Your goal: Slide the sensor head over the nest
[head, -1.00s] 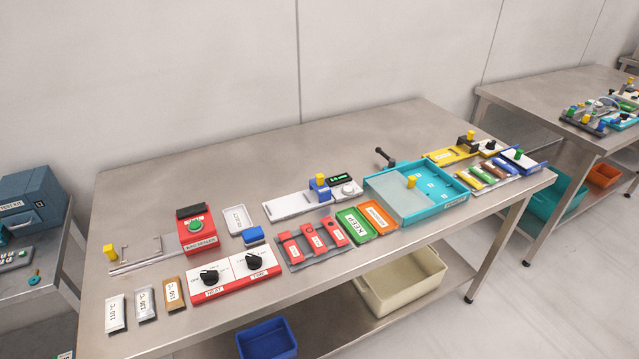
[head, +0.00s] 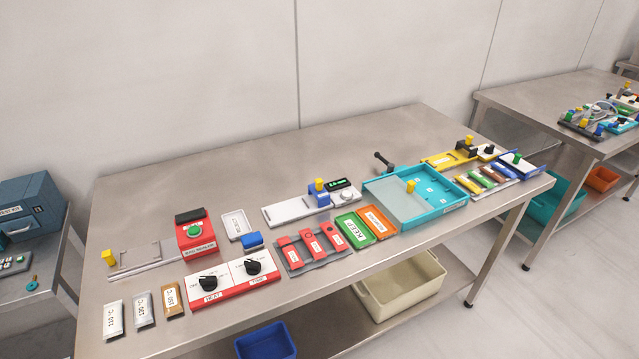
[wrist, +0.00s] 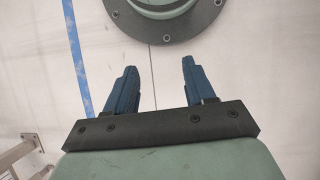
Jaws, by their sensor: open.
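A blue sensor head (head: 322,199) with a yellow knob on top stands on a long white base (head: 283,214), near the middle of the table in the head view. It sits towards the right end of the base, beside a small dark display with green characters (head: 338,184). The left part of the base is uncovered. I cannot make out a nest there for certain at this size. My gripper (wrist: 159,68) shows only in the wrist view. Its two dark blue fingers are apart with nothing between them, facing a pale surface, away from the sensor head.
A red bag sealer (head: 196,240) and a white tray (head: 237,224) stand left of the base. Red pieces on a grey rack (head: 296,266), green and orange trays (head: 353,228) lie in front. A turquoise tray (head: 450,207) stands right. Bare table lies behind.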

